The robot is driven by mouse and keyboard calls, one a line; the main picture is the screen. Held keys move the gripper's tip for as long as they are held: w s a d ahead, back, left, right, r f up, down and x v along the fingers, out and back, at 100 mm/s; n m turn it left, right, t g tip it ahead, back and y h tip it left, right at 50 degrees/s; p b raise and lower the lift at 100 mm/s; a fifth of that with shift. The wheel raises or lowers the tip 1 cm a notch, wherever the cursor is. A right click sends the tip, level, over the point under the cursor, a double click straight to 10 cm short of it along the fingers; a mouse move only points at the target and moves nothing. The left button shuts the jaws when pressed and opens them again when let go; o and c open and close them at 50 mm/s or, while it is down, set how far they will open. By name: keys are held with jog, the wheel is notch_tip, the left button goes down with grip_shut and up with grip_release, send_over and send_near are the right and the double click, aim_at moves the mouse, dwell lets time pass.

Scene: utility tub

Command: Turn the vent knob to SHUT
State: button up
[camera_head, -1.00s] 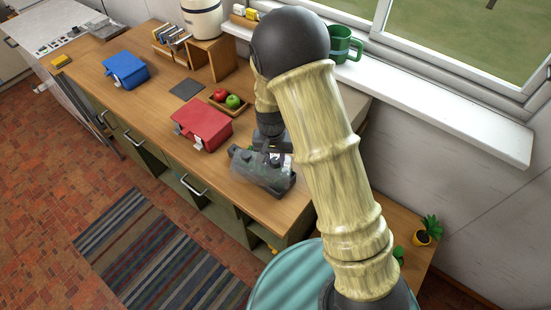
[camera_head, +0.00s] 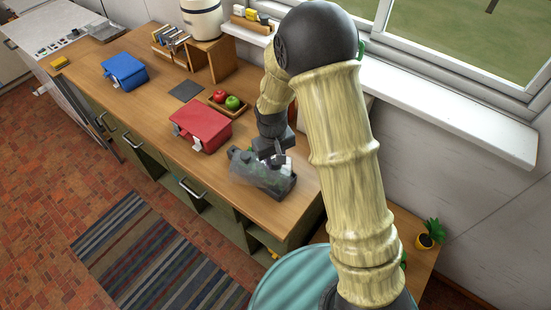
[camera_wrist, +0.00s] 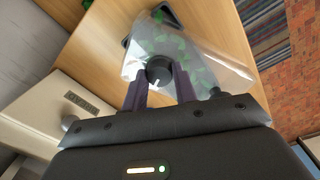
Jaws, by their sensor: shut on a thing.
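The utility tub (camera_head: 248,172) is a clear box with green leafy contents on the wooden counter. It also shows in the wrist view (camera_wrist: 205,62). Its vent knob (camera_wrist: 158,66) is round and black with a white pointer mark, which points toward the lower left of the wrist view. My gripper (camera_wrist: 159,78) is shut on the knob, with one purple finger on each side. In the head view my gripper (camera_head: 274,154) is over the tub's right part, and the knob cannot be made out there. I cannot read any SHUT marking.
A red box (camera_head: 201,125) stands just left of the tub, with a tray of apples (camera_head: 233,102) behind it. A blue box (camera_head: 124,70) is farther left. A labelled beige box (camera_wrist: 38,112) shows in the wrist view. The counter's front edge is close to the tub.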

aim_at(273, 163)
jog(key=o, duration=1)
jog(key=shift+r, duration=0.1)
notch_tip(273, 163, up, 17)
jog(key=b, duration=0.3)
jog(key=shift+s+a, duration=0.2)
jog(key=shift+a, duration=0.2)
jog(key=s+d+f+m+t, duration=0.1)
jog(key=s+d+f+m, duration=0.1)
jog(key=s+d, duration=0.4)
jog(key=s+d+f+m+t, duration=0.1)
jog(key=s+d+f+m, duration=0.2)
jog(key=s+d, duration=0.3)
jog(key=d+f, duration=0.1)
jog(key=d, duration=0.2)
jog(key=shift+s+f+y, duration=0.3)
jog(key=shift+f, duration=0.05)
